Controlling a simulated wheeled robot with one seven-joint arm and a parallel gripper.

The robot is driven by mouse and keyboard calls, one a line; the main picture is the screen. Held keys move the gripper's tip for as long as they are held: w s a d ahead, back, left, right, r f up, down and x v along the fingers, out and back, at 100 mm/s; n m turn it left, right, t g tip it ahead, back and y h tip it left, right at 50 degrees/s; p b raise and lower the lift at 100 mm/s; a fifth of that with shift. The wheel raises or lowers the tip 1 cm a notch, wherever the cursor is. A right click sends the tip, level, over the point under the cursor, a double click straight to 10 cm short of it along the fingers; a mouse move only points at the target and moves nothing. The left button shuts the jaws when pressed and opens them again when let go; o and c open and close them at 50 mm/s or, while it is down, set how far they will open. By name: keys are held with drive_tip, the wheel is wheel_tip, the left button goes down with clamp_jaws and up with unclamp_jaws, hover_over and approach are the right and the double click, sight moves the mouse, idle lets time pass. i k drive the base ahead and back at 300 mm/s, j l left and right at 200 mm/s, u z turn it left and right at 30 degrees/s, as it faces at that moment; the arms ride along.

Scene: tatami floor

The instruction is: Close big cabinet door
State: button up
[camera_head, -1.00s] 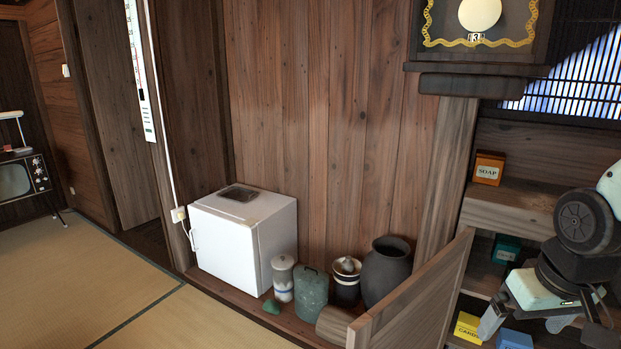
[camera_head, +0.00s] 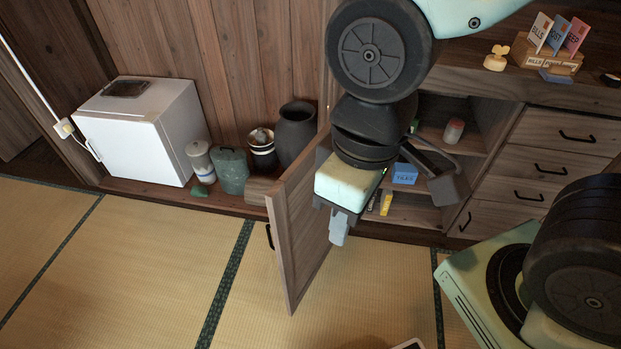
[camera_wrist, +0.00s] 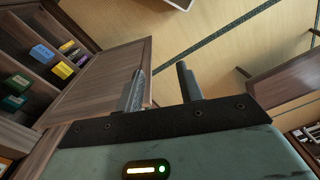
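The big cabinet door (camera_head: 298,225) is a brown wooden panel, swung wide open and jutting out over the tatami, with a dark handle on its left face. The cabinet opening (camera_head: 440,165) shows shelves with small boxes. My gripper (camera_head: 338,228) is just right of the door, on its inner side, in the head view. In the wrist view the fingers (camera_wrist: 161,85) stand apart with nothing seen held between them. There the left finger overlaps the free edge of the door (camera_wrist: 105,80); I cannot tell whether they touch.
A white fridge (camera_head: 140,135), a green canister (camera_head: 231,171) and a dark pot (camera_head: 295,132) stand left of the cabinet. Drawers (camera_head: 540,160) are on the right, below a counter with a letter holder (camera_head: 548,52). The tatami floor (camera_head: 150,270) left of the door is clear.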

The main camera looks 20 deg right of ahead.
sight(300, 232)
drive_tip(key=i+j+z, duration=0.3)
drive_tip(key=j+z, duration=0.3)
drive_tip(key=j, duration=0.2)
drive_tip(key=i+j+z, duration=0.15)
drive_tip(key=j+z, duration=0.15)
drive_tip(key=j, duration=0.15)
drive_tip(key=j+z, duration=0.3)
drive_tip(key=j, duration=0.2)
drive_tip(key=j+z, duration=0.1)
drive_tip(key=j, duration=0.55)
drive_tip(key=k+j+u, duration=0.15)
drive_tip(key=u, duration=0.2)
drive_tip(key=k+j+u, duration=0.15)
drive_tip(key=u, duration=0.2)
drive_tip(key=j, duration=0.1)
